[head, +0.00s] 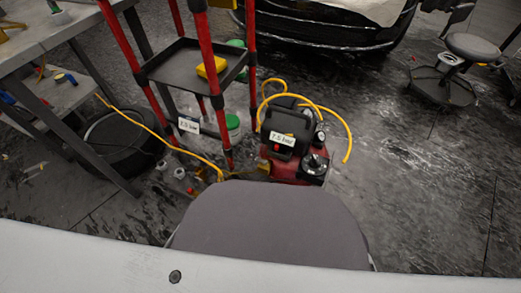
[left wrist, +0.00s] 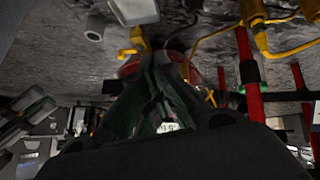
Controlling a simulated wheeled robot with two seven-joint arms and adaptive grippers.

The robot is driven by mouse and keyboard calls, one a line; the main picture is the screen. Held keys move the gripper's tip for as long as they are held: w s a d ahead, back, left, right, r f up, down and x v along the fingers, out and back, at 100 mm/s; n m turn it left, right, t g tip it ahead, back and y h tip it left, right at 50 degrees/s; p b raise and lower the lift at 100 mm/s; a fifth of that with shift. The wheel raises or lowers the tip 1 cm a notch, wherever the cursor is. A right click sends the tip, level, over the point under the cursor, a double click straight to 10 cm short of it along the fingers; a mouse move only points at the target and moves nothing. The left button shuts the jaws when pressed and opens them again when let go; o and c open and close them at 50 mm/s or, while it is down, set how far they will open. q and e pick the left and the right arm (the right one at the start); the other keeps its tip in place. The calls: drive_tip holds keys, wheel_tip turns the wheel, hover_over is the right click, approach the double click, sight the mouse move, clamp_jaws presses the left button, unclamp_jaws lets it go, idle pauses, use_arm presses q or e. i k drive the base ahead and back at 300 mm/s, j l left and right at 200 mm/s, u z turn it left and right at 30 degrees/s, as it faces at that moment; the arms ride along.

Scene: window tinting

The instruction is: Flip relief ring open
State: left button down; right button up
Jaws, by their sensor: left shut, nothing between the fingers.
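A red air compressor (head: 284,166) with a black top stands on the floor in the middle of the head view. It has gauges and a 7.5 bar tag (head: 283,139) on its front. I cannot make out the relief ring in either view. In the left wrist view my left gripper (left wrist: 162,62) has its dark green fingers shut and empty. A red rounded surface (left wrist: 131,68), which looks like the compressor, shows just behind the fingertips and is partly hidden by them. I cannot tell whether they touch. My right gripper is in neither view.
A yellow hose (head: 347,135) loops around the compressor. Yellow fittings (left wrist: 263,40) lie nearby. Floor to the right is open, with a stool (head: 472,46) behind.

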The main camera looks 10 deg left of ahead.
sight(265, 162)
drive_tip(key=k+j+z, duration=0.15)
drive_tip(key=z, duration=0.35)
drive_tip(key=k+j+z, duration=0.1)
drive_tip(key=z, duration=0.4)
drive_tip(key=k+l, duration=0.05)
drive_tip(key=k, duration=0.05)
